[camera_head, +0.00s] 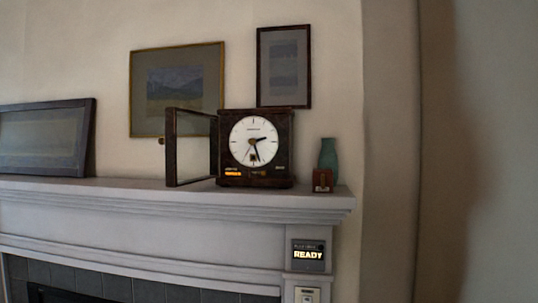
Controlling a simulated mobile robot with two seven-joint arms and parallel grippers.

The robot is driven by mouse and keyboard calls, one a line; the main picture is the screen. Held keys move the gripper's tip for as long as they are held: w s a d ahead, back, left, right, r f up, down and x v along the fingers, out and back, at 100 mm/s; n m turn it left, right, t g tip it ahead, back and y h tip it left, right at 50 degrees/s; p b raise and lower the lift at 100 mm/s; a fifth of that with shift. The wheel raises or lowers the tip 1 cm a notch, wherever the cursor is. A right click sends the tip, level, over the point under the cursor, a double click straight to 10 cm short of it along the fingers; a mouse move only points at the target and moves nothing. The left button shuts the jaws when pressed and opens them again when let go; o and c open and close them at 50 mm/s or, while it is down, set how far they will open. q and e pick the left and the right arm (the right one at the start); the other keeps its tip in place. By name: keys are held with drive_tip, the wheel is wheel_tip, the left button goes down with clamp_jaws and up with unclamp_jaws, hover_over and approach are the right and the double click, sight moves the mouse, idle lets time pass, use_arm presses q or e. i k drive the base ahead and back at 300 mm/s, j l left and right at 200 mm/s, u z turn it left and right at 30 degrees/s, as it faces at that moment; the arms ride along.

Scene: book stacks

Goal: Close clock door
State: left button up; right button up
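A dark wooden clock (282,150) with a round white face stands on the mantel shelf toward its right end. Its framed glass door (171,150) is hinged at the clock's left side and stands wide open, swung out to the left and forward. A small round knob sits on the outer edge of the door. Neither of my grippers shows in the head view, and nothing touches the door.
The white mantel (120,195) spans the left and middle. A teal vase (328,158) and a small reddish-brown box (322,181) stand right of the clock. A framed picture (45,138) leans at the left. Below are a "READY" panel (308,255) and a switch plate (307,295).

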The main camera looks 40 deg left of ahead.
sight(170, 113)
drive_tip(key=k+j+u, duration=0.1)
drive_tip(key=j, duration=0.4)
drive_tip(key=k+j+u, duration=0.1)
drive_tip(key=k+j, duration=0.15)
drive_tip(key=j, duration=0.25)
drive_tip(key=k+j+u, duration=0.1)
drive_tip(key=j, duration=0.4)
drive_tip(key=k+j+u, duration=0.1)
drive_tip(key=j, duration=0.4)
drive_tip(key=k+j+u, duration=0.1)
drive_tip(key=j, duration=0.45)
